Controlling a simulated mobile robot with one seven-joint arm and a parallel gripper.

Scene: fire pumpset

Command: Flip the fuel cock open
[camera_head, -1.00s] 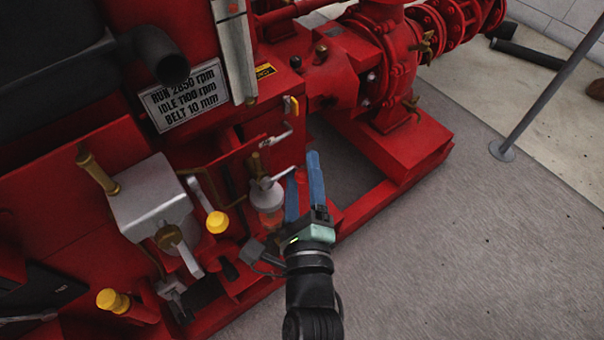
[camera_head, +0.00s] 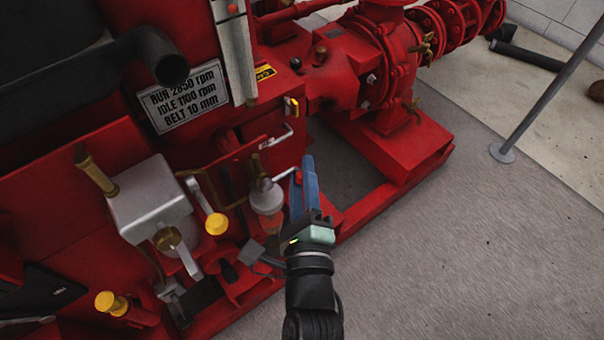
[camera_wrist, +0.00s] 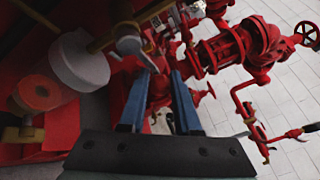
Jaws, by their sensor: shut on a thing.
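The fuel cock (camera_head: 283,174) is a thin silver lever with a red tip, beside a brass fitting above the pale filter bowl (camera_head: 266,198). In the wrist view the cock's silver body and lever (camera_wrist: 131,45) reach towards my fingertips. My gripper (camera_head: 303,172) has blue fingers and is shut on the lever's red-tipped end. The fingers also show in the wrist view (camera_wrist: 160,76), with a gap between them. The lever's end is partly hidden by the fingers. The filter also shows at the left of the wrist view (camera_wrist: 80,62).
Another silver handle (camera_head: 277,138) is just above the cock. A metal box (camera_head: 150,197) and yellow caps (camera_head: 216,223) are to the left. The red pump (camera_head: 380,75) stands behind. The grey floor (camera_head: 460,240) to the right is free.

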